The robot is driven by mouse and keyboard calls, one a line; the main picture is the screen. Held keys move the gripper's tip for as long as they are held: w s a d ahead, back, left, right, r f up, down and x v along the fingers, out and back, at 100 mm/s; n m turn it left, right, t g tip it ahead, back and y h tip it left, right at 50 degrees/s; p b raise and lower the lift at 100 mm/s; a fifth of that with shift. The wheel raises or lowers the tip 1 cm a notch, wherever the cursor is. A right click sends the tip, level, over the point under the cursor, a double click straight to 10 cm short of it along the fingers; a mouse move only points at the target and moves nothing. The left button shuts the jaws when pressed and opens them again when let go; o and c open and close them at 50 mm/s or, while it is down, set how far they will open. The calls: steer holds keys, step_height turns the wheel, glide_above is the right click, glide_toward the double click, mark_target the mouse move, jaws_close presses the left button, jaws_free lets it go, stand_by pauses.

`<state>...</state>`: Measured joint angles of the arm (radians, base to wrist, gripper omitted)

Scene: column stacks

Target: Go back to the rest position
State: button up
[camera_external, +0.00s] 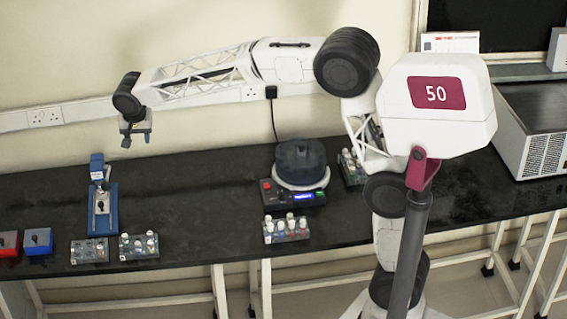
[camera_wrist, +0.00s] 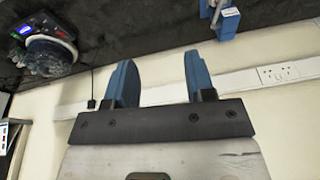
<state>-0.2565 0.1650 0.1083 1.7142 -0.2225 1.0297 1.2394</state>
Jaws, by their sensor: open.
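My gripper (camera_external: 136,138) is at the end of my outstretched arm, high above the left part of the black bench (camera_external: 200,200). In the wrist view my gripper (camera_wrist: 160,82) shows two blue fingers spread apart with nothing between them. It touches nothing. In the external view it hangs above and to the right of a blue stand (camera_external: 103,212).
A round dark device on a white base (camera_external: 300,180) stands mid-bench. Racks of white-capped bottles (camera_external: 286,230) (camera_external: 138,246) stand along the front edge. Red (camera_external: 8,243) and blue (camera_external: 38,241) boxes sit at far left. A grey-white unit (camera_external: 540,130) is at right. Space around my gripper is clear.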

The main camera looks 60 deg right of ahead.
steer(key=s+d+r+n, duration=0.15)
steer(key=s+d, duration=0.25)
steer(key=s, duration=0.4)
steer(key=s+d+r+n, duration=0.15)
steer(key=s+d, duration=0.25)
steer(key=s, duration=0.5)
steer(key=s+d+n, duration=0.2)
steer(key=s+d, duration=0.3)
steer(key=s, duration=0.3)
steer(key=s+d+f+n, duration=0.1)
steer(key=s+f, duration=0.1)
steer(key=s, duration=0.6)
steer(key=s+d+f+n+y, duration=0.1)
steer(key=s+d+f+n, duration=0.1)
steer(key=s, duration=0.6)
steer(key=s+d+f+n, duration=0.1)
steer(key=s+f, duration=0.3)
steer(key=s, duration=0.4)
steer(key=shift+s+d+n+t, duration=0.25)
steer(key=shift+d+n+t, duration=0.05)
steer(key=shift+d+n, duration=0.1)
